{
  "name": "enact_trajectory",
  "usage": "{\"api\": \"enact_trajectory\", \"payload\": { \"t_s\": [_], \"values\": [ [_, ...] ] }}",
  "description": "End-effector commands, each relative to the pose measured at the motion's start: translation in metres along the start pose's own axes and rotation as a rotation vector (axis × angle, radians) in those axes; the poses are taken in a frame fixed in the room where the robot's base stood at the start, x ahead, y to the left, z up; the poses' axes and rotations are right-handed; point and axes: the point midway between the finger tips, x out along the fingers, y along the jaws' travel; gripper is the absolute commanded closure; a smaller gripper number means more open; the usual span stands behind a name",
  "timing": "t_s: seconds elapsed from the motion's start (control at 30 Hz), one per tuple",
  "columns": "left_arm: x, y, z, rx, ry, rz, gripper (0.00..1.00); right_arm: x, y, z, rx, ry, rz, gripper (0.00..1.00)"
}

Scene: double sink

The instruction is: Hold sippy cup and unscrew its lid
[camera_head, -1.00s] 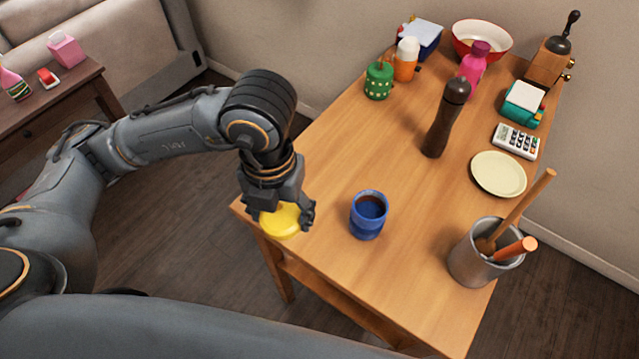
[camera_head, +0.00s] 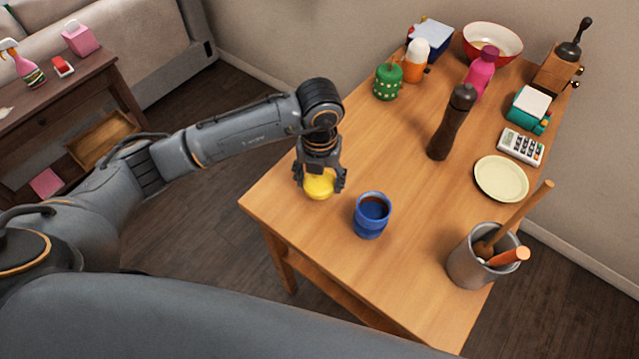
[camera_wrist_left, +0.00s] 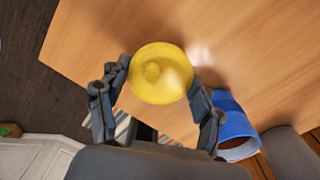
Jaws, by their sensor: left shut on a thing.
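The blue cup (camera_head: 371,217) stands upright and without a lid on the wooden table, with dark contents showing inside. It also shows at the right of the left wrist view (camera_wrist_left: 230,128). The yellow lid (camera_head: 319,184) is between the fingers of my left gripper (camera_head: 320,188), up and left of the cup and apart from it. In the left wrist view the round yellow lid (camera_wrist_left: 160,74) sits between the two fingertips, with the gripper (camera_wrist_left: 160,88) shut on it. Whether the lid touches the table is hard to tell. My right gripper is not in view.
A dark pepper mill (camera_head: 452,122) stands mid-table. A pale plate (camera_head: 501,179), a calculator (camera_head: 521,146) and a grey utensil pot (camera_head: 470,266) are at the right. A green jar (camera_head: 388,82), pink bottle (camera_head: 481,72) and red bowl (camera_head: 492,42) stand at the back. The table's left front is clear.

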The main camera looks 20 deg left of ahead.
Motion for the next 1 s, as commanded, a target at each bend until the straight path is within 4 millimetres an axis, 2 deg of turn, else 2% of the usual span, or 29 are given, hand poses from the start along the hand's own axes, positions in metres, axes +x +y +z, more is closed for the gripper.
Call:
{"api": "enact_trajectory", "payload": {
  "t_s": [0.1,0.23,0.6,0.63,0.73,1.0],
  "values": [
    [0.016,0.0,-0.001,-0.001,0.007,0.002,0.72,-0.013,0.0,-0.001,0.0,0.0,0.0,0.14],
    [0.029,0.0,0.0,0.0,0.003,0.001,0.72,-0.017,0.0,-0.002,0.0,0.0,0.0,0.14],
    [0.036,0.0,0.001,0.0,0.001,0.0,0.72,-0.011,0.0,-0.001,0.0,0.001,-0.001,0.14],
    [0.036,0.0,0.001,0.0,0.001,0.0,0.33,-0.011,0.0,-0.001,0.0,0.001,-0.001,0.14],
    [0.034,0.0,0.001,0.0,0.001,0.0,0.12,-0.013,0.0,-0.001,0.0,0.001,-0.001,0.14],
    [0.034,0.0,0.001,0.0,0.001,0.0,0.12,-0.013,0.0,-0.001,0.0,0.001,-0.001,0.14]
  ]
}}
